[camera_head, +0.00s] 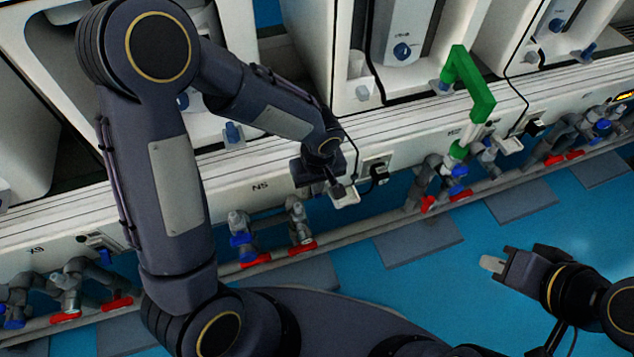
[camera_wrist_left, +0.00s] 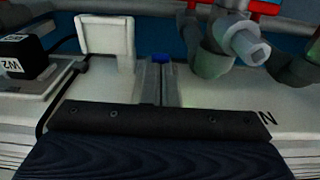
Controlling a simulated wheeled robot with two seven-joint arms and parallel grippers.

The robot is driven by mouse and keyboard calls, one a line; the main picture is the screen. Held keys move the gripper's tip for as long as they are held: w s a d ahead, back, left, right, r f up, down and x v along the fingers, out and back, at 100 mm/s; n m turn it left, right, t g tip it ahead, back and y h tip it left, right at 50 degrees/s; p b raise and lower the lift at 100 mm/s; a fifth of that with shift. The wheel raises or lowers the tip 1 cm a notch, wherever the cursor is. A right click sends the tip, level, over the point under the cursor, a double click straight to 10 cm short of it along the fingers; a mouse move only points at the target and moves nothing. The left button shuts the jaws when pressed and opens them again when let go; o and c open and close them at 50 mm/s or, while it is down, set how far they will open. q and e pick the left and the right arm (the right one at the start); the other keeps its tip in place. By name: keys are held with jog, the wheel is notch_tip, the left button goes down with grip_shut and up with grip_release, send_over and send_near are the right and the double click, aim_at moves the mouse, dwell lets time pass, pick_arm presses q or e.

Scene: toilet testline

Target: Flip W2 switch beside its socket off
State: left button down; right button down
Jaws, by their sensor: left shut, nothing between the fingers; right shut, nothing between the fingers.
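The black plug labelled W2 (camera_wrist_left: 22,58) sits in its white socket at the left of the left wrist view. The plug also shows in the head view (camera_head: 379,173), just right of my left gripper (camera_head: 341,190). A white plate-like piece (camera_wrist_left: 105,37) stands between the plug and my left gripper in the wrist view. My left gripper (camera_wrist_left: 158,66) is shut and empty, its grey fingertips close to the panel. A small blue patch (camera_wrist_left: 161,57) shows at the fingertips; I cannot tell whether it is the switch. The switch's position is hidden or unclear. My right gripper (camera_head: 492,263) is shut and empty, away from the panel.
Grey pipe valves with red and blue handles (camera_head: 268,240) run below the panel, close right of the fingertips in the wrist view (camera_wrist_left: 232,40). A black cable (camera_wrist_left: 62,95) bends beside the socket. A green bent piece (camera_head: 468,82) stands further right. Blue floor (camera_head: 430,280) is open in front.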

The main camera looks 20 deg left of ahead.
pick_arm(q)
jog(key=shift+s+d+f+b, duration=0.15)
jog(key=shift+s+b, duration=0.05)
jog(key=shift+b, duration=0.25)
jog(key=shift+s+d+f+b, duration=0.55)
jog(key=shift+s+f+b, duration=0.35)
jog(key=shift+b, duration=0.9)
jog(key=shift+w+r, duration=0.1)
jog(key=shift+w+a, duration=0.1)
jog(key=shift+w+a+r+p, duration=0.25)
jog(key=shift+w+a+p, duration=0.05)
jog(key=shift+w+p, duration=0.15)
